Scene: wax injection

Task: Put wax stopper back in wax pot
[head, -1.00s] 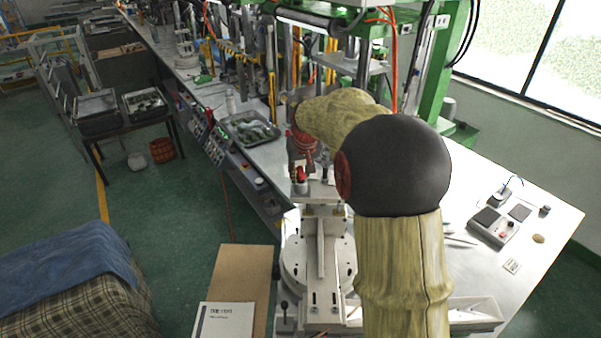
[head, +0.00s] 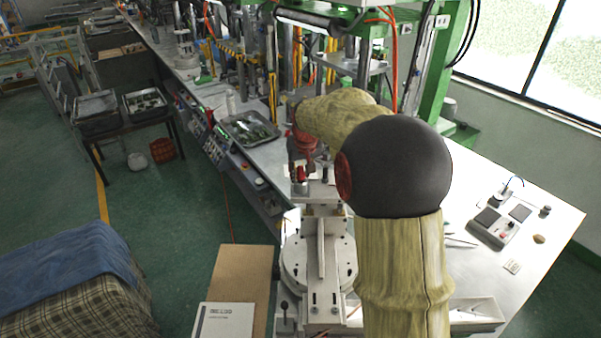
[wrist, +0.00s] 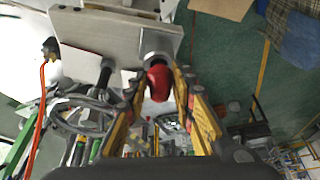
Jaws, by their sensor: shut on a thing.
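The red wax stopper (wrist: 159,83) is between the two yellow fingers of my gripper (wrist: 159,76) in the wrist view, and the fingers are shut on it. It also shows as a small red spot in the head view (head: 301,174). The silver wax pot (wrist: 157,45) is a short metal cylinder at the edge of a pale machine plate, right at the stopper's end. In the head view the pot (head: 300,188) is just below the stopper. I cannot tell whether the stopper is inside the pot's mouth or only against it. My arm hides part of the machine.
A dark post (wrist: 105,72) stands beside the pot. The pale machine bed (head: 321,250) runs toward me. A metal tray (head: 250,131) lies on the bench behind, and a small scale (head: 494,228) sits at the right. Green floor is open at the left.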

